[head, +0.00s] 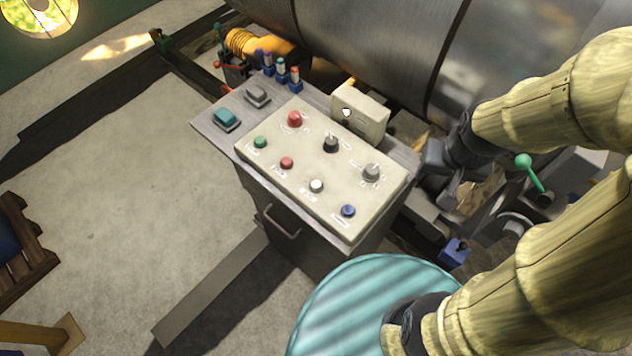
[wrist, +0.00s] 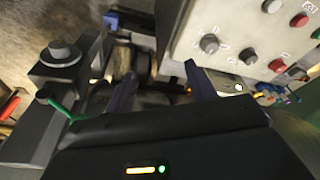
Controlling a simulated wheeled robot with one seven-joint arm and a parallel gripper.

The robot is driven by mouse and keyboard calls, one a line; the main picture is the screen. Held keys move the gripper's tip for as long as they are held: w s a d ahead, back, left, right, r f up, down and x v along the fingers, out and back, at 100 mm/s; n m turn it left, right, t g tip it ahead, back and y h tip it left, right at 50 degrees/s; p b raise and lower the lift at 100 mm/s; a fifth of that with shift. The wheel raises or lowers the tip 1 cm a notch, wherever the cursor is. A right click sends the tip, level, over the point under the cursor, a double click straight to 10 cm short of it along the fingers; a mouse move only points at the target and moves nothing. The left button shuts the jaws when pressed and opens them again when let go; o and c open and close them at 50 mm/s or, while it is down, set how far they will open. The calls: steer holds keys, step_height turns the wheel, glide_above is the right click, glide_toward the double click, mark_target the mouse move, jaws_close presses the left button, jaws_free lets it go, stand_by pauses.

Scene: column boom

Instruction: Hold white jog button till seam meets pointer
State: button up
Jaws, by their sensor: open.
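The white jog button (head: 316,186) sits in the front row of the sloped control panel (head: 320,205), between a red and a blue button. It also shows at the top edge of the wrist view (wrist: 272,5). My gripper (head: 437,172) is right of the panel, beside the grey knob, apart from the white button. In the wrist view my gripper's two fingers (wrist: 160,78) stand apart with nothing between them. The large grey drum (head: 385,45) lies behind the panel, with dark lines around it. I cannot tell which line is the seam, and I cannot make out the pointer.
A cream box (head: 360,110) rises at the panel's back. A green-knobbed lever (head: 530,170) stands right. Floor at left is open.

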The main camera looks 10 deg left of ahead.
jaws_close()
stand_by(1.7)
